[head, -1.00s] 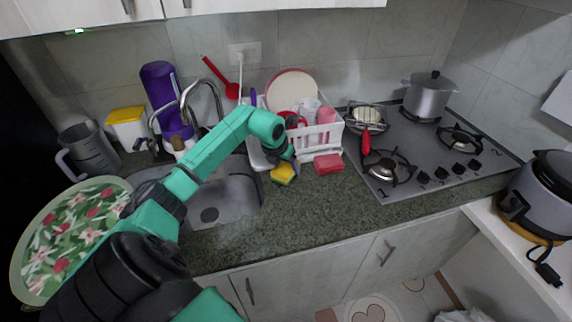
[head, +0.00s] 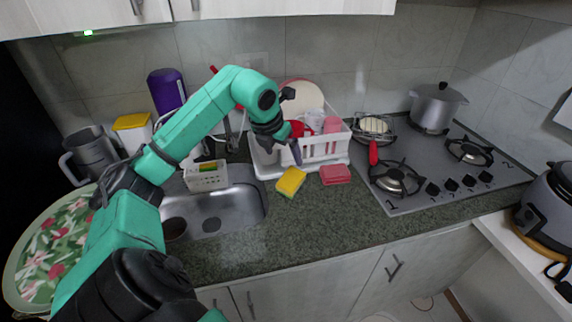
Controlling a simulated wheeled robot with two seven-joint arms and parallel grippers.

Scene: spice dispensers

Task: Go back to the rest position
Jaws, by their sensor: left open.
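My left gripper (head: 283,153) is open above the counter, at the left front of the white dish rack (head: 328,150). Its fingers point down and hold nothing that I can see. A yellow and green sponge (head: 291,182) lies on the counter just below the fingers, apart from them. My left arm reaches in from the lower left over the sink. My right gripper is not in view.
The sink (head: 235,205) has a small white basket (head: 206,176) at its back edge. A pink sponge box (head: 335,174) lies right of the yellow sponge. The stove (head: 440,165) holds a pot (head: 436,107). The front counter is clear.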

